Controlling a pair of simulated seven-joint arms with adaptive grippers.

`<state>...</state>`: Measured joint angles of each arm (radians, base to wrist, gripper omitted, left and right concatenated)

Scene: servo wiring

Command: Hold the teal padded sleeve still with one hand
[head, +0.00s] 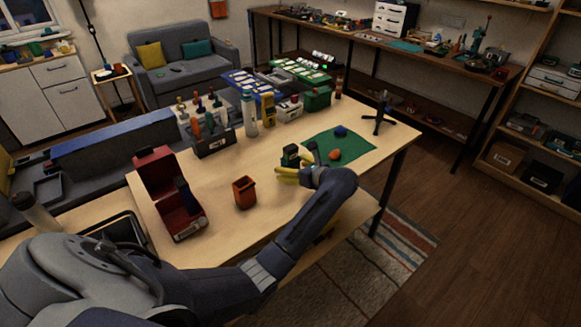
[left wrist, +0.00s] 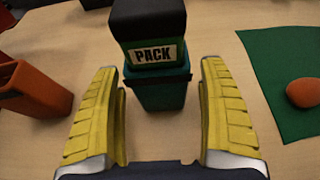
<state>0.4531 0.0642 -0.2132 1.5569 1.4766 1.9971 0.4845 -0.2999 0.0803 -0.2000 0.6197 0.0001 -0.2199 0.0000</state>
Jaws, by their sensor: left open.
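The teal padded sleeve (left wrist: 158,94) stands upright on the table in the left wrist view. A dark green block with a black top and a "PACK" label (left wrist: 152,53) sits in or on top of it; how deep it goes is hidden. In the head view the block (head: 290,154) shows just beyond my left gripper (head: 279,175), whose hand hides most of the sleeve. My left gripper's yellow fingers (left wrist: 158,68) are open, one on either side of the sleeve's near side, with visible gaps. My right gripper is not in view.
An orange-brown bin (head: 244,192) stands to the left, and a red open box (head: 168,195) farther left. A green mat (head: 350,145) with an orange lump (head: 334,155) and a blue lump (head: 340,131) lies to the right. Bottles and containers line the table's back.

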